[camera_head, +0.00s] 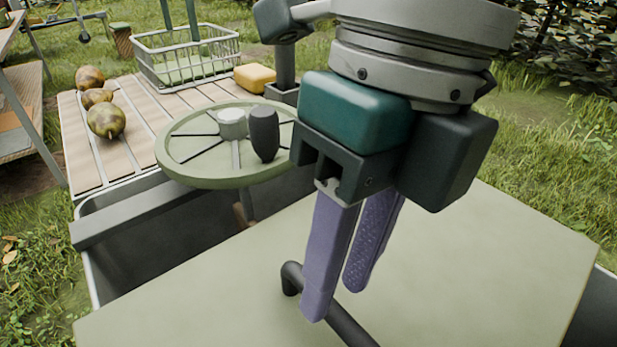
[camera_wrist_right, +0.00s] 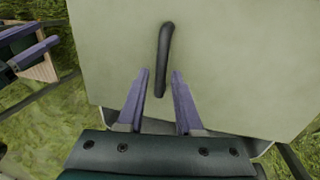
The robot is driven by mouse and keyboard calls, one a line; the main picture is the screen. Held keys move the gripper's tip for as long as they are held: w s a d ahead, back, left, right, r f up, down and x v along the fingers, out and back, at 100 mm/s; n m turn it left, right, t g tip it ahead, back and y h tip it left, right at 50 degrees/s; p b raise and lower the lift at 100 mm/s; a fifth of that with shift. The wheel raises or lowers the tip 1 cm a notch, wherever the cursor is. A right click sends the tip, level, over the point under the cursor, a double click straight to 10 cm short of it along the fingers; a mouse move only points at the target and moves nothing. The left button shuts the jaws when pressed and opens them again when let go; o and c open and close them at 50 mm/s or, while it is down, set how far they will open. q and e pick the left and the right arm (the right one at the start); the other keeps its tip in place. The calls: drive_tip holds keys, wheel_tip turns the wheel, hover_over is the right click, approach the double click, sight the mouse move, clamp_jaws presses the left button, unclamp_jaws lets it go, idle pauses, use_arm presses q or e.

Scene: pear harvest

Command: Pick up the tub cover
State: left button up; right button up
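The tub cover (camera_head: 480,270) is a flat pale green panel lying across the dark tub, with a dark bar handle (camera_head: 291,278) on top. It also fills much of the right wrist view (camera_wrist_right: 220,50), its handle (camera_wrist_right: 164,55) upright in the picture. My right gripper (camera_head: 333,300) points down at the handle, with purple fingers apart. In the right wrist view its fingertips (camera_wrist_right: 160,72) stand on either side of the handle's line; contact is not visible. My left gripper (camera_wrist_right: 36,40) shows at that view's left edge, fingers apart and empty.
A slatted table (camera_head: 88,165) with several brownish pears (camera_head: 106,120), a wire basket (camera_head: 160,66) and a yellow block (camera_head: 254,78) stands behind the tub. A green spoked wheel (camera_head: 205,180) with a dark knob (camera_head: 264,133) is close beyond the cover.

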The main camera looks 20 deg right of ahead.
sight(334, 307)
drive_tip(key=f, duration=0.4)
drive_tip(key=shift+s+a+f, duration=0.2)
drive_tip(key=shift+a+f, duration=0.1)
drive_tip(key=shift+c, duration=0.3)
clamp_jaws()
drive_tip(key=shift+r, duration=0.1)
idle(0.7)
